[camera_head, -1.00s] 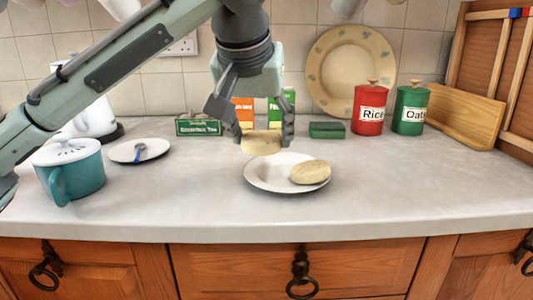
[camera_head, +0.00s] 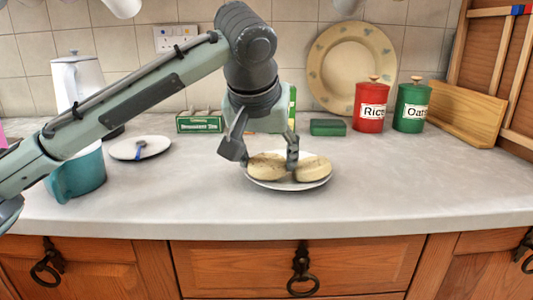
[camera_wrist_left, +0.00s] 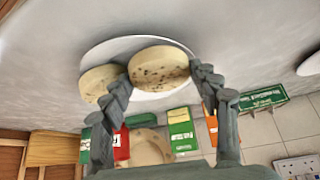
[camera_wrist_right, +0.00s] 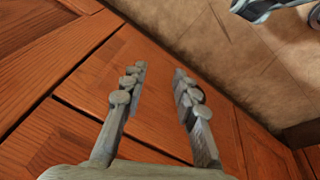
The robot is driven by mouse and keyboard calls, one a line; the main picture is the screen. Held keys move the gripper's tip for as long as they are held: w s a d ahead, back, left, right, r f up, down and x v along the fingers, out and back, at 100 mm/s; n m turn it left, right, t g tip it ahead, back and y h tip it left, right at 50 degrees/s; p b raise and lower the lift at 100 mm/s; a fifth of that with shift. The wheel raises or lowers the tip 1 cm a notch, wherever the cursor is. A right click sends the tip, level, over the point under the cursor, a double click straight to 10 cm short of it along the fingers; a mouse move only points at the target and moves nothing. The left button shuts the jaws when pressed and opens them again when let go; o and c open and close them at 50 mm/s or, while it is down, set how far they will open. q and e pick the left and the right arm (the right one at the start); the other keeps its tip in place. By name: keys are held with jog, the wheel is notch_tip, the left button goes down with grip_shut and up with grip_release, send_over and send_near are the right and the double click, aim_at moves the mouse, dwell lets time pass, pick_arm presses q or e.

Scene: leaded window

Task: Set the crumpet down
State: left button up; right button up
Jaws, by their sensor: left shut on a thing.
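My left gripper (camera_head: 265,154) is shut on a pale, round crumpet (camera_head: 267,167), with one finger on each side of it. The crumpet is over the left half of a white plate (camera_head: 290,187), very low; I cannot tell whether it touches. A second crumpet (camera_head: 313,168) lies on the right half of the plate, close beside my right-hand finger. The left wrist view shows the held crumpet's speckled top (camera_wrist_left: 158,68) between the fingertips, and the other crumpet (camera_wrist_left: 98,84) beside it. My right gripper (camera_wrist_right: 160,70) is open and empty in front of the wooden cupboard fronts.
A teal pot (camera_head: 78,175), a white kettle (camera_head: 83,85) and a small plate with a blue-handled utensil (camera_head: 139,148) stand to the left. Tea box (camera_head: 199,122), green block (camera_head: 327,128), red Rice tin (camera_head: 370,107) and green Oats tin (camera_head: 411,108) line the back. The counter's front right is clear.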

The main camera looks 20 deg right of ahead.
pick_arm(q)
jog(key=o, duration=1.1)
jog(key=shift+o, duration=0.2)
jog(key=shift+r, duration=0.15)
jog(key=v, duration=1.2)
jog(key=shift+r, duration=0.25)
